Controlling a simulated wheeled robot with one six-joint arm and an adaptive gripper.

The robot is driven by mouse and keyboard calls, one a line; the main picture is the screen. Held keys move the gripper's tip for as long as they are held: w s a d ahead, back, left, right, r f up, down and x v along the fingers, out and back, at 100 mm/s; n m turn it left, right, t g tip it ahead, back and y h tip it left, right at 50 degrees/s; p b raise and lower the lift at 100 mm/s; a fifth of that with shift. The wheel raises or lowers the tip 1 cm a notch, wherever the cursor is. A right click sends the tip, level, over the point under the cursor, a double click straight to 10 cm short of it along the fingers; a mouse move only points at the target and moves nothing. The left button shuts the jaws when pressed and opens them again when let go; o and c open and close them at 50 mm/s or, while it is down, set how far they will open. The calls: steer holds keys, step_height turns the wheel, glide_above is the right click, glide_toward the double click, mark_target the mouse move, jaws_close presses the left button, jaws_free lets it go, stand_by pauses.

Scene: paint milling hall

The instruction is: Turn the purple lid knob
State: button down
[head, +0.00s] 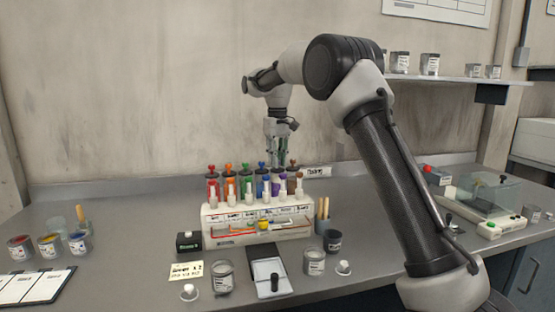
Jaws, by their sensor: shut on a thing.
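A pale rack (260,236) on the bench holds a row of upright canisters with coloured lid knobs. The purple canister (278,184) stands between the blue one (262,185) and the brown one (291,185). My gripper (279,165) points straight down from above the rack, with its fingers at the top of the purple canister. The fingers are shut on the purple lid knob, which they mostly hide. The knob's angle cannot be seen.
Red (211,168), orange (228,167) and green (245,166) knobs stand to the left, closely spaced. Jars and a tray (269,278) lie in front of the rack. A balance (487,198) is at right. The bench's left rear is clear.

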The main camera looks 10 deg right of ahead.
steer(key=shift+r+n, duration=0.1)
steer(key=shift+n, duration=1.8)
steer(key=shift+w, duration=0.1)
steer(key=c, duration=1.3)
jaws_free()
